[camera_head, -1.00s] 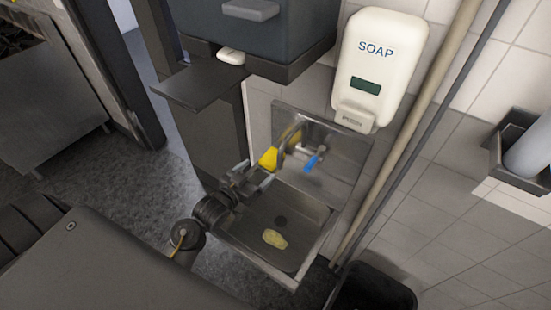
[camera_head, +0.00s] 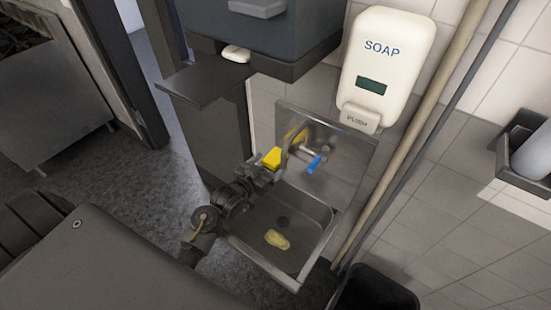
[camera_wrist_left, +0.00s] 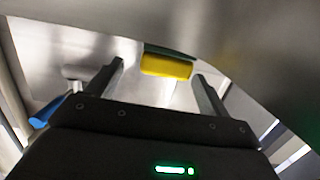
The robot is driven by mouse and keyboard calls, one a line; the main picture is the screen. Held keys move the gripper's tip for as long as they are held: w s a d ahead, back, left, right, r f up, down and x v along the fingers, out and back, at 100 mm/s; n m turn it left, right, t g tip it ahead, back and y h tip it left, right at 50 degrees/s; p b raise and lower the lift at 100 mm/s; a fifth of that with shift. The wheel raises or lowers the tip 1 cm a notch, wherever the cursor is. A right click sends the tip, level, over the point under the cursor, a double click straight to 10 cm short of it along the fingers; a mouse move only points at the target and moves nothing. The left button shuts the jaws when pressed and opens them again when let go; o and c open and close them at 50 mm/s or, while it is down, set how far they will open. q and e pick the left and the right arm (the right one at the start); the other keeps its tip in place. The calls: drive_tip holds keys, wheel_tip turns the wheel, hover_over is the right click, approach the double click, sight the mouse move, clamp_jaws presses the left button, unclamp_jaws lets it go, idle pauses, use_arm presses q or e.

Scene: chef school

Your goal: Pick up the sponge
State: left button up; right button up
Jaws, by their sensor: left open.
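The sponge (camera_head: 272,157), yellow with a dark green side, is at the left of the sink's back part in the head view. It also shows in the left wrist view (camera_wrist_left: 167,67), ahead of my jaws and across the gap between the fingertips. My left gripper (camera_head: 263,172) is open and reaches over the sink's left side, with its fingers close to the sponge. I cannot tell whether they touch it. My right gripper is not in view.
The steel sink (camera_head: 312,226) has a pale yellow lump (camera_head: 277,239) in its basin. A tap with a blue handle (camera_head: 314,164) stands right of the sponge. A soap dispenser (camera_head: 388,62) hangs above. A dark bin (camera_head: 372,292) stands below right.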

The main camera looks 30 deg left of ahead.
sight(274, 157)
use_arm(q)
drive_tip(key=shift+w+r, duration=0.1)
drive_tip(key=shift+w, duration=0.1)
drive_tip(key=p+x, duration=0.2)
drive_tip(key=x, duration=0.2)
drive_tip(key=shift+w+a, duration=0.1)
drive_tip(key=shift+w, duration=0.35)
drive_tip(key=shift+c, duration=0.4)
drive_tip(key=c, duration=1)
